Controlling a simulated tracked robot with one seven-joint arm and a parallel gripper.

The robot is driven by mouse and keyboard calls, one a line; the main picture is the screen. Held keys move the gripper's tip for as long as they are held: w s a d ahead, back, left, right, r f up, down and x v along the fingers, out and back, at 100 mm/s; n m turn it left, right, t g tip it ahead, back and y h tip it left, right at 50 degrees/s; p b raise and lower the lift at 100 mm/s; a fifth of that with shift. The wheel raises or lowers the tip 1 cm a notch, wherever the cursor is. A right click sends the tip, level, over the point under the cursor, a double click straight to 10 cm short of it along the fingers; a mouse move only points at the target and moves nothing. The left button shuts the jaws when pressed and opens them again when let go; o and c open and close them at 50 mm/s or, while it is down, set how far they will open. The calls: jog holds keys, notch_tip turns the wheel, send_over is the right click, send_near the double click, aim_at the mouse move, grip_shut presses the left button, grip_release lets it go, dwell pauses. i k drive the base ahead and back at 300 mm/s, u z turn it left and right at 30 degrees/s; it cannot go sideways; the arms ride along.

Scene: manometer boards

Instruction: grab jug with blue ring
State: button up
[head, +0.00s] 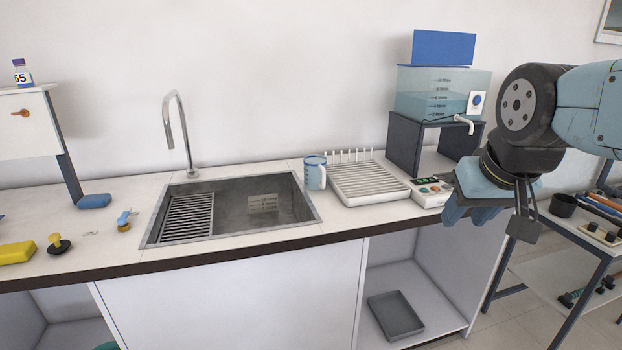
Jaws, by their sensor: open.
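A small jug (313,175) stands upright on the counter, between the sink and the white drying rack. It is pale blue, with a blue band near its top and a white handle on its right side. My gripper (468,213) is at the right, well away from the jug, in front of the counter's right end. Its blue fingers point down, open, and nothing shows between them. The gap between the fingertips is small and partly hidden in this view.
The steel sink (236,229) with its tall tap (180,130) lies left of the jug. The drying rack (369,186) with upright pegs is right of it. A scale (430,191) and a dark stand (405,145) bearing a water tank (440,97) are farther right.

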aim_at(314, 165)
jog(key=u, duration=0.1)
jog(key=i, duration=1)
jog(key=z, duration=0.1)
